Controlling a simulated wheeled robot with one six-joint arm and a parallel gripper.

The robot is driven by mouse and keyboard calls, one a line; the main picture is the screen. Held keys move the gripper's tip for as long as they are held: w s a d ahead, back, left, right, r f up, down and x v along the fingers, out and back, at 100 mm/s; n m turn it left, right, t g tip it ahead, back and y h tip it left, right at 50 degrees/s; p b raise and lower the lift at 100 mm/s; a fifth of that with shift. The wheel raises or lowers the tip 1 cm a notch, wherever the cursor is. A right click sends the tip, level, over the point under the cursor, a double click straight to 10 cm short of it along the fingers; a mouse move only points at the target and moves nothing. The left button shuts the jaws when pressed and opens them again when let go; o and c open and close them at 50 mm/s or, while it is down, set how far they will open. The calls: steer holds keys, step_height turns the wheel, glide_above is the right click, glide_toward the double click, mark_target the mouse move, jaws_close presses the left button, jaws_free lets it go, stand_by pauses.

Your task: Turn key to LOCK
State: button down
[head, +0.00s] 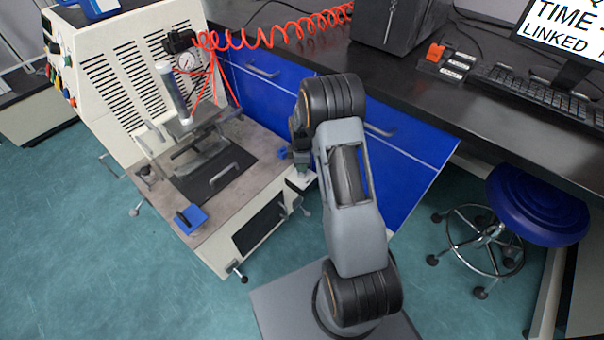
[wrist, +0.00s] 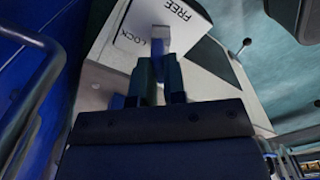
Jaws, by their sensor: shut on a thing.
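The white label plate (wrist: 128,38) with the words FREE and LOCK fills the upper middle of the wrist view. A small pale grey piece, which looks like the key (wrist: 155,36), stands out over the plate beside the word LOCK, with FREE farther up. My gripper (wrist: 157,68) is shut on it, the dark fingers close together. The fingers hide most of the key, so its exact angle is unclear. In the head view my gripper (head: 301,163) is at the right front corner of the machine, over the white plate (head: 301,181).
The rheometer (head: 105,75) stands left with a black mat (head: 215,173) and a blue block (head: 190,218) on its deck. Blue drawers (head: 262,98) stand close behind my gripper. A red coiled hose (head: 265,38) hangs above. A blue stool (head: 538,205) stands right.

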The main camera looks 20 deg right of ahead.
steer(key=n, duration=0.3)
steer(key=shift+n, duration=2.2)
steer(key=n, duration=0.3)
steer(key=shift+n+p, duration=0.3)
steer(key=c, duration=0.8)
jaws_free()
steer(key=shift+o, duration=0.2)
steer(key=shift+r, duration=0.2)
